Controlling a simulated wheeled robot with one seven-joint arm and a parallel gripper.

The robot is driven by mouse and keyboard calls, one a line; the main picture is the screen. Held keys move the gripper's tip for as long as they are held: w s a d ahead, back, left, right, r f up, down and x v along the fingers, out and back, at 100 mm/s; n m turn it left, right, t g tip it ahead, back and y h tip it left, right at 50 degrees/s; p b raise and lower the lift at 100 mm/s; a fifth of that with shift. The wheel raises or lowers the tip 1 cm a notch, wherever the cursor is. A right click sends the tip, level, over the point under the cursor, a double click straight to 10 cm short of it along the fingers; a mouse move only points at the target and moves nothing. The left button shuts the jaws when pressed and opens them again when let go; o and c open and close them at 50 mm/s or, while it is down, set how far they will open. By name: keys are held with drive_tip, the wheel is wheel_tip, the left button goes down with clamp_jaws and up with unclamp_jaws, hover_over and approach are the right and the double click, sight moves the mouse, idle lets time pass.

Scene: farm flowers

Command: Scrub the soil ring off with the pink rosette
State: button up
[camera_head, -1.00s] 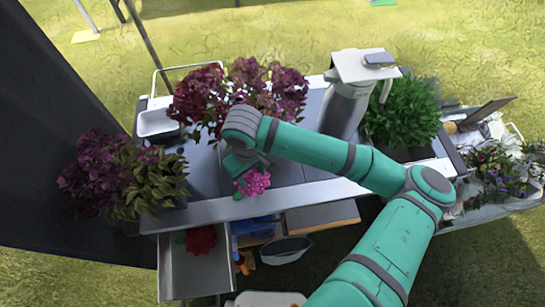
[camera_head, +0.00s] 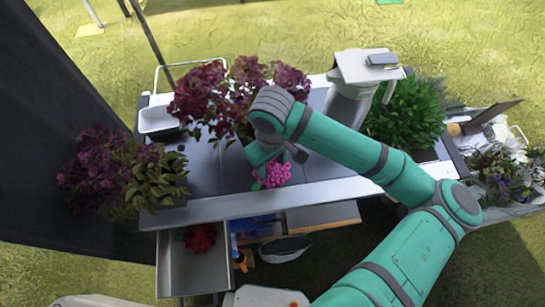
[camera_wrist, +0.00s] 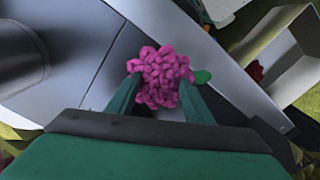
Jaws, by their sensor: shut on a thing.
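The pink rosette (camera_head: 274,174) is between the fingers of my gripper (camera_head: 262,172), low over the front part of the grey tabletop (camera_head: 212,207). In the wrist view the rosette (camera_wrist: 160,68) is held between two green fingertips (camera_wrist: 157,92), with a small green leaf (camera_wrist: 203,76) at its right. My gripper is shut on it. I cannot tell whether the rosette touches the surface. No soil ring can be made out in either view; my arm and the rosette hide part of the tabletop.
Purple flowers (camera_head: 222,95) stand behind my gripper, with another potted plant (camera_head: 120,172) at left. A white-topped grey dispenser (camera_head: 352,92) and a green bush (camera_head: 408,112) stand at right. An open drawer (camera_head: 182,265) below holds a red flower (camera_head: 200,238).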

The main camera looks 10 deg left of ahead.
drive_tip(key=shift+a+r, duration=0.2)
drive_tip(key=shift+r, duration=1.8)
